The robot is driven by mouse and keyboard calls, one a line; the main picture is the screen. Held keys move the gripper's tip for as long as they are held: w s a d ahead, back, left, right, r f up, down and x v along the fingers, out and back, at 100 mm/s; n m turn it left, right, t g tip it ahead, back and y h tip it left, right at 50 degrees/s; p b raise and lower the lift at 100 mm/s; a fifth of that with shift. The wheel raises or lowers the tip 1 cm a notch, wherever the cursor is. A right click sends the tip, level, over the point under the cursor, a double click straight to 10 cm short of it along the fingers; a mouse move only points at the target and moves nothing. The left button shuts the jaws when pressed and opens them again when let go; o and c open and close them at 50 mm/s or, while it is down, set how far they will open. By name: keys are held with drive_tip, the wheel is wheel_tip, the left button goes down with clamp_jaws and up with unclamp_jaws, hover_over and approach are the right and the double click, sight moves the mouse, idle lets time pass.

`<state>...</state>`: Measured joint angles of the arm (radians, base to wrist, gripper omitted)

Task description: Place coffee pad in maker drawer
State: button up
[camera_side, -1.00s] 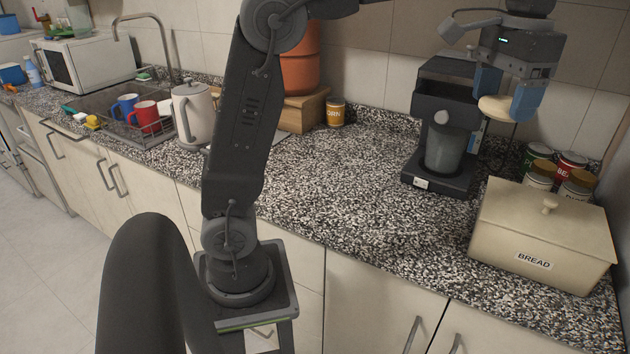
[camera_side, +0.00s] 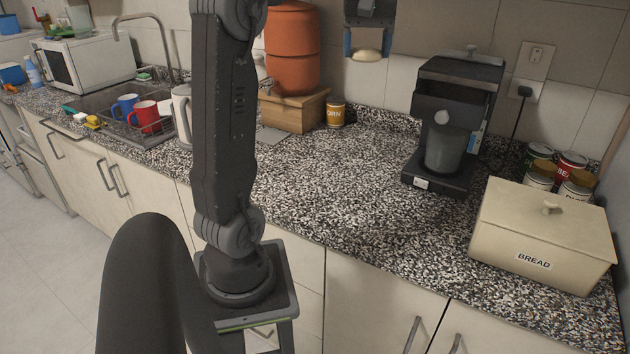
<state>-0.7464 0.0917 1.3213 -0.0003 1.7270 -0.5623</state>
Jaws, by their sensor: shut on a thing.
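My gripper (camera_side: 367,45) is at the top of the view, left of the coffee maker and well above the counter. Its blue fingers are shut on the pale, round coffee pad (camera_side: 367,56), seen nearly edge-on. The black coffee maker (camera_side: 485,90) stands at the back right of the counter. Its drawer (camera_side: 458,112) has a round grey knob and seems pulled forward, with a dark gap above its front. The inside of the drawer cannot be made out. A dark grey cup (camera_side: 443,152) stands below the drawer.
A cream bread box (camera_side: 540,235) and several cans (camera_side: 570,165) stand right of the maker. A corn can (camera_side: 335,112), a wooden box (camera_side: 297,110) and an orange container (camera_side: 292,50) stand at the back. The middle counter (camera_side: 350,180) is clear.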

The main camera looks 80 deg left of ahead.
sight(335, 188)
drive_tip(key=s+a+n, duration=0.3)
drive_tip(key=s+a, duration=0.1)
wheel_tip(335, 188, down, 34)
drive_tip(key=shift+s+f, duration=0.1)
drive_tip(key=shift+f, duration=0.1)
drive_tip(key=o, duration=1)
drive_tip(key=shift+c, duration=0.2)
